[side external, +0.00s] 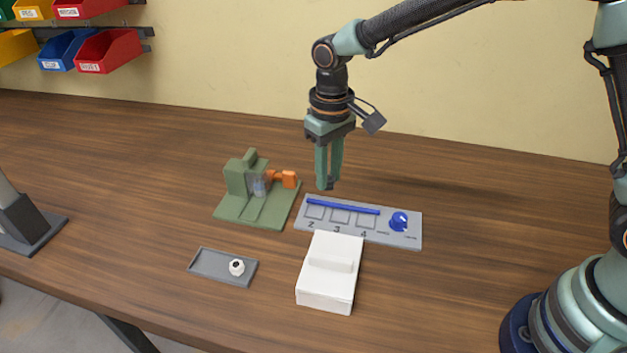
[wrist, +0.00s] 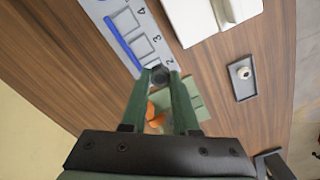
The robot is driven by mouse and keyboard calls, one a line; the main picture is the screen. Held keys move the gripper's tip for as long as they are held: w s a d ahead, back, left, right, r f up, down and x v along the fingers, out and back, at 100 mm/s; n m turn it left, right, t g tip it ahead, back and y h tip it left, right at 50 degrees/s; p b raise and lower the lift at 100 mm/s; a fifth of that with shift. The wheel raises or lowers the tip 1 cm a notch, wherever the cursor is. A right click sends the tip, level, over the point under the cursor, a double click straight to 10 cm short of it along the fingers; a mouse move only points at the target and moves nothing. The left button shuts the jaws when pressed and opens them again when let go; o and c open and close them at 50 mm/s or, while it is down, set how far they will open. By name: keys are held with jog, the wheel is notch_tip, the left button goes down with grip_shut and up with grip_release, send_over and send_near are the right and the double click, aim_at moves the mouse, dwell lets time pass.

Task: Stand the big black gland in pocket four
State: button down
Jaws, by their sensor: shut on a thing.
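My gripper (side external: 328,187) is shut on the big black gland (wrist: 160,74), a dark piece between the fingertips. In the side view the gland is small and mostly hidden by the fingers. They hang above the table, apart from everything below, near the back left of the grey pocket panel (side external: 408,237). The panel has square pockets marked 2, 3 and 4. Pocket four (side external: 366,222) is at the right of the row, next to the blue knob, and looks empty. It also shows at the top of the wrist view (wrist: 126,20).
A blue bar (side external: 342,206) runs along the panel's back edge. A white box (side external: 327,293) stands in front of the panel. A green fixture (side external: 238,178) with an orange clamp (side external: 284,178) is to the left. A grey tray (side external: 210,264) holds a white round part (side external: 237,267).

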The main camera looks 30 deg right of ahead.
aim_at(367, 221)
jog(key=s+d+f+m, duration=0.1)
jog(key=d, duration=0.1)
jog(key=s+d+f+m, duration=0.1)
jog(key=d+f+m, duration=0.1)
jog(key=s+d+f+m, duration=0.1)
jog(key=d, duration=0.2)
jog(key=shift+f+m, duration=0.3)
jog(key=shift+f, duration=0.1)
jog(key=shift+s+d+f, duration=0.25)
jog(key=shift+d+f, duration=0.05)
jog(key=shift+f, duration=2.45)
jog(key=shift+f, duration=0.1)
jog(key=shift+c, duration=1.8)
grip_release()
notch_tip(367, 221, up, 7)
